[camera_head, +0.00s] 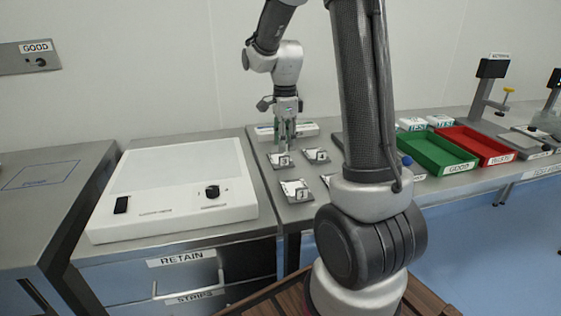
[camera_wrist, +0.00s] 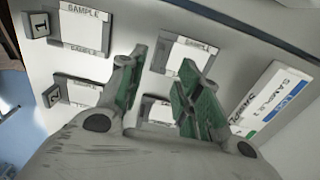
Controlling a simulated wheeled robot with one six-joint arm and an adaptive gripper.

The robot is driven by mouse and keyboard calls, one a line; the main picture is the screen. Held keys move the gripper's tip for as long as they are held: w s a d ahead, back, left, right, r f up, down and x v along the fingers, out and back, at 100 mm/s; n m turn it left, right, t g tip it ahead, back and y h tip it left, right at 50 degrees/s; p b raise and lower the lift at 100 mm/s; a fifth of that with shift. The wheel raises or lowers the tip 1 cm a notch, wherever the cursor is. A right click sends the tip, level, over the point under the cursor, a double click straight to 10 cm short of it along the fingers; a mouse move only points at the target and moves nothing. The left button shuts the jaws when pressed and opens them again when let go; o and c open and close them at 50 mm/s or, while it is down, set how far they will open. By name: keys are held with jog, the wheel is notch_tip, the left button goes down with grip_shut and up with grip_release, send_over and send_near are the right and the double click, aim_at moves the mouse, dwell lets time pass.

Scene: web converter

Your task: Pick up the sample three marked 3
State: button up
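My gripper (camera_head: 286,142) points down over the bench, just above the back-left sample (camera_head: 281,160). In the wrist view its green-padded fingers (camera_wrist: 164,60) are apart with nothing held between them. A sample plate (camera_wrist: 158,112) shows partly behind and between the fingers; its number block is hidden there. In the head view a small numbered block stands at that sample's front edge, but its digit is too small to read surely. Another sample (camera_wrist: 185,52) lies beside it, its number also hidden. Two more samples (camera_wrist: 82,27) (camera_wrist: 78,90) lie to the left with number blocks.
A labelled sample log (camera_wrist: 273,97) lies behind the samples. A white light box (camera_head: 170,185) stands to the left. Green (camera_head: 438,152) and red (camera_head: 476,145) trays are at the right. My arm hides part of the bench.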

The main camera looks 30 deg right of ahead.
aim_at(287, 156)
jog(key=f, duration=0.5)
jog(key=shift+s+d+f, duration=0.25)
jog(key=shift+d+f, duration=0.05)
jog(key=shift+d, duration=0.1)
jog(key=shift+c, duration=0.4)
grip_shut()
